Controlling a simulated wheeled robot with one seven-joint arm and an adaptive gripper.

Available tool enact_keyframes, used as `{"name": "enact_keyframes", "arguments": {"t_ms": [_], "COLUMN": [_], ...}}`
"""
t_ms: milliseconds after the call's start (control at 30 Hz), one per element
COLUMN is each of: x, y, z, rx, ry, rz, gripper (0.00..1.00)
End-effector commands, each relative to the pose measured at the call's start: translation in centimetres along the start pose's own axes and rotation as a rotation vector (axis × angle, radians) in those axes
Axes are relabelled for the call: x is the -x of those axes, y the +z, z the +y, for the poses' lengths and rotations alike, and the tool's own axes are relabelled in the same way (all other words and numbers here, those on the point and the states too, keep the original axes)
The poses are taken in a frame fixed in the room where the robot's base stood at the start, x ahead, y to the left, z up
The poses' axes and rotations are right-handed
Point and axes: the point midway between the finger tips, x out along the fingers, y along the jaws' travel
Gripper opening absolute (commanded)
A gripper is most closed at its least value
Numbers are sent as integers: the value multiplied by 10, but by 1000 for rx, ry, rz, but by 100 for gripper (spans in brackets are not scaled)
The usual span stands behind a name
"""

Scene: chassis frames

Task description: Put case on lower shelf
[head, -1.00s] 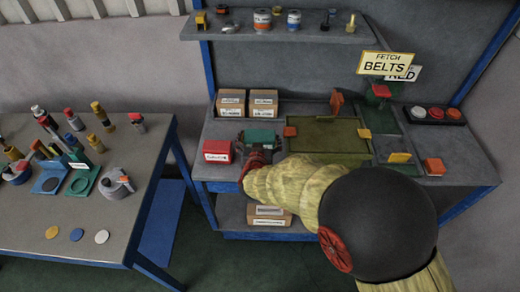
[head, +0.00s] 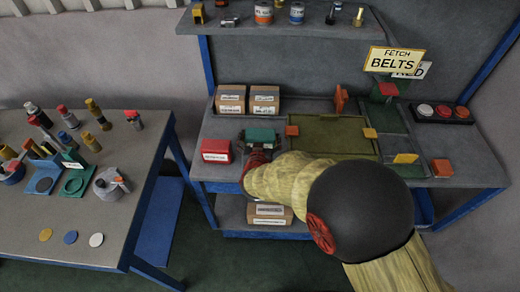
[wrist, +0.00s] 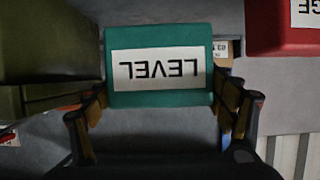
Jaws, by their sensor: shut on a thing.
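A teal case with a white label reading LEVEL (wrist: 158,70) fills the middle of the wrist view, upside down there. My gripper (wrist: 160,100) is shut on it, one finger at each side. In the head view the teal case (head: 262,134) shows over the bench top, with my gripper (head: 257,155) just in front of it. I cannot tell whether it touches the bench. The lower shelf (head: 230,213) is under the bench top, partly hidden by my arm.
A red case (head: 216,151) stands left of the teal case. Two cardboard boxes (head: 231,98) stand behind. Another box (head: 268,214) sits on the lower shelf, with bare shelf to its left. A green tray (head: 335,138) lies to the right. A side table (head: 110,215) stands at left.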

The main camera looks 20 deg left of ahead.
Motion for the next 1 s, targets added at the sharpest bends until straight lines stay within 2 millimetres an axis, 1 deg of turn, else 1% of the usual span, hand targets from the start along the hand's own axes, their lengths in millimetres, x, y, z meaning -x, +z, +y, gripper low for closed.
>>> {"name": "enact_keyframes", "arguments": {"t_ms": [167,300,400,667,833,867,1000], "x": [-6,-14,-19,-20,-21,-21,-21], "y": [13,34,43,44,48,49,49], "z": [0,0,-1,-1,0,0,0], "rx": [-1,0,-1,-2,-2,-1,-1], "ry": [0,1,-1,-1,0,0,0], "rz": [3,1,3,5,4,2,2], "gripper": [45,45,45,45,45,84,92]}}
